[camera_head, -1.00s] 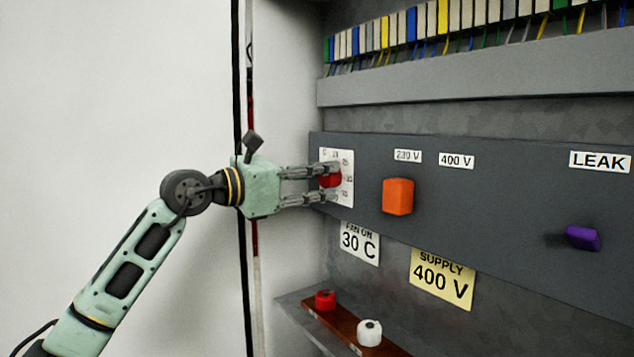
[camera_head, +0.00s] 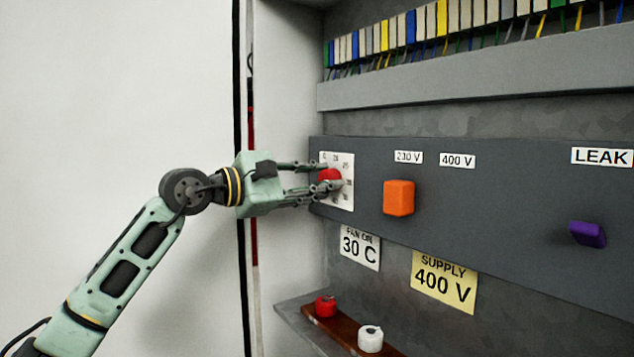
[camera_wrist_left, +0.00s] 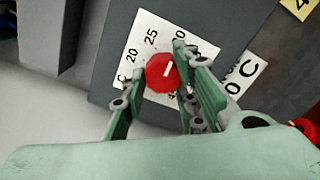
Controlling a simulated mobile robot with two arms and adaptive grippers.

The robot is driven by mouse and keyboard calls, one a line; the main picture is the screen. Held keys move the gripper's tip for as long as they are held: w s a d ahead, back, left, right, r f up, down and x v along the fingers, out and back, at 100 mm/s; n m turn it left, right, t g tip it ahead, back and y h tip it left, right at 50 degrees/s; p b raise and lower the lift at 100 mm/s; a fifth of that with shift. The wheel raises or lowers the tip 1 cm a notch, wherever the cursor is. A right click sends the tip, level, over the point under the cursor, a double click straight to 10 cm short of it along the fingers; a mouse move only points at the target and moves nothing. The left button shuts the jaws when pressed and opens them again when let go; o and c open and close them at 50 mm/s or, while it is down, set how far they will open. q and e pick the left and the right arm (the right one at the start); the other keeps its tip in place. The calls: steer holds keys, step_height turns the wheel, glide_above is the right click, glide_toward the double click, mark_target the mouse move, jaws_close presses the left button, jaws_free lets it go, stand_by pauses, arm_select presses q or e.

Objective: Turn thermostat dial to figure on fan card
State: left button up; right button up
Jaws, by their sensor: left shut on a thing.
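The thermostat dial (camera_head: 329,174) is a red knob on a white plate (camera_head: 346,200) with figures around it, at the left end of the grey panel. My left gripper (camera_head: 325,180) is shut on the dial, one finger on each side. In the left wrist view the dial (camera_wrist_left: 161,72) carries a white mark pointing up and slightly right, toward a figure ending in 0 partly hidden by a finger; 20 and 25 show to its left. The fan card (camera_head: 360,246) below reads FAN ON 30 C. My right gripper is not in view.
An orange knob (camera_head: 398,198) sits right of the dial under 230 V and 400 V labels. A purple knob (camera_head: 588,234) is under LEAK. A yellow SUPPLY 400 V card (camera_head: 443,281) hangs below.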

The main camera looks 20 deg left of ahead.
arm_select(q)
steer(key=shift+a+r+m+t, duration=0.3)
steer(key=shift+r+m, duration=0.2)
steer(key=shift+r, duration=0.1)
steer(key=o, duration=0.9)
steer(key=shift+d, duration=0.1)
steer(key=shift+o, duration=0.5)
steer(key=shift+w+f, duration=0.1)
steer(key=shift+f, duration=0.15)
steer(key=shift+f, duration=0.1)
steer(key=v, duration=1.2)
